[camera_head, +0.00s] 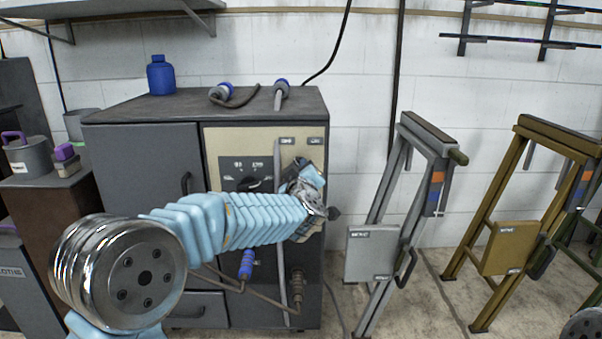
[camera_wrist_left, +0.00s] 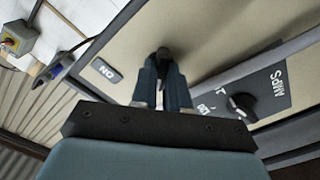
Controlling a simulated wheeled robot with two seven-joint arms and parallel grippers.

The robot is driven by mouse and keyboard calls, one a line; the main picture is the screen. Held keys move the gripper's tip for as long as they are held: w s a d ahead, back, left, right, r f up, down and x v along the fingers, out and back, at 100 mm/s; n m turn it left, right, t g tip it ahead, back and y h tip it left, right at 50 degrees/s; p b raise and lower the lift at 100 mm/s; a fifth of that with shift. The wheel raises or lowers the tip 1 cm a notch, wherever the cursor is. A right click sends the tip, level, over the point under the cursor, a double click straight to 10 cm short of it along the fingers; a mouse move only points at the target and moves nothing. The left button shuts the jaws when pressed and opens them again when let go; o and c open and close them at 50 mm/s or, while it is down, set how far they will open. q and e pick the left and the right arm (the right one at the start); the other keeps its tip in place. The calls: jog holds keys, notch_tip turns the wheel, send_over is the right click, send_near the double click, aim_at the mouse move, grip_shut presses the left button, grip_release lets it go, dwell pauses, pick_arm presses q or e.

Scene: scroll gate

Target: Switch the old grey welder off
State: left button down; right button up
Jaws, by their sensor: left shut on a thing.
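The old grey welder (camera_head: 140,160) is a dark grey cabinet with a beige front panel (camera_head: 225,140) against the wall. My left arm reaches across its front, and my left gripper (camera_head: 318,208) is at the right part of the panel. In the left wrist view, the gripper (camera_wrist_left: 163,85) is shut on a small black switch lever (camera_wrist_left: 163,54) that sticks up between the fingertips. A plate reading "ON" (camera_wrist_left: 105,70) is beside the lever. The lever's base is hidden by the fingers. My right gripper is not in view.
A black dial (camera_wrist_left: 242,105) on the AMPS plate is right of the fingers. A blue bottle (camera_head: 161,76) and cable plugs (camera_head: 281,92) are on the welder's top. A grey stand (camera_head: 373,255) and a yellow stand (camera_head: 511,248) are to the right. Cables hang low in front.

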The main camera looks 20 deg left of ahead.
pick_arm(q)
jog(key=shift+f, duration=0.1)
dwell(0.3)
jog(key=c, duration=1.1)
grip_release()
jog(key=v, duration=1.3)
jog(key=shift+s+d, duration=0.1)
jog(key=shift+s, duration=0.3)
